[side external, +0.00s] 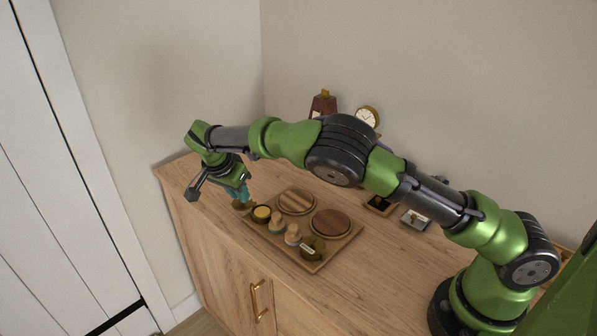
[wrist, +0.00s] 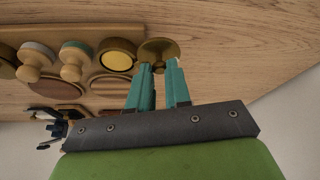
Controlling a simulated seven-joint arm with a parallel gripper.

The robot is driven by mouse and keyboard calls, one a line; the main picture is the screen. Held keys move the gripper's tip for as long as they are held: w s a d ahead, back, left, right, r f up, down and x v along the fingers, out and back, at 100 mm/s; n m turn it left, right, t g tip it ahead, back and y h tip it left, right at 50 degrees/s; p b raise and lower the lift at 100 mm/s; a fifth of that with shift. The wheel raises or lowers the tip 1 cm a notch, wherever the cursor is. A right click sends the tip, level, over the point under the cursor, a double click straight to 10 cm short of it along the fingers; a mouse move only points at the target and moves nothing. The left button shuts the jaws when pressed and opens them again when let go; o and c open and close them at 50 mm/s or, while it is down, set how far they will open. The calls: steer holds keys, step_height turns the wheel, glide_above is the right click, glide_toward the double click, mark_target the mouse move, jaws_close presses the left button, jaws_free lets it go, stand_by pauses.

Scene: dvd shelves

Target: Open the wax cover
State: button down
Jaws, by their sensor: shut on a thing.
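The wax tin (side external: 261,213) stands at the left end of a wooden tray, its yellow wax uncovered; it also shows in the wrist view (wrist: 117,61). The round brass-coloured wax cover (wrist: 158,48) is beside the tin, apart from its top. My gripper (wrist: 158,66) is shut on the cover, with teal fingers at its edge. In the side view, my gripper (side external: 243,196) and the cover (side external: 239,206) are by the tray's left corner. I cannot tell whether the cover touches the cabinet top.
The tray (side external: 338,246) also holds two wooden-knobbed stamps or brushes (side external: 292,235), two round wooden discs (side external: 297,201) and a dark round tin (side external: 312,248). A clock (side external: 367,117) and bottle (side external: 322,104) stand behind. The cabinet top (side external: 205,200) left of the tray is bare.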

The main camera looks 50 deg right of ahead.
steer(key=c, duration=1.1)
jaws_free()
steer(key=shift+o, duration=0.2)
steer(key=v, duration=1.7)
steer(key=shift+f, duration=0.1)
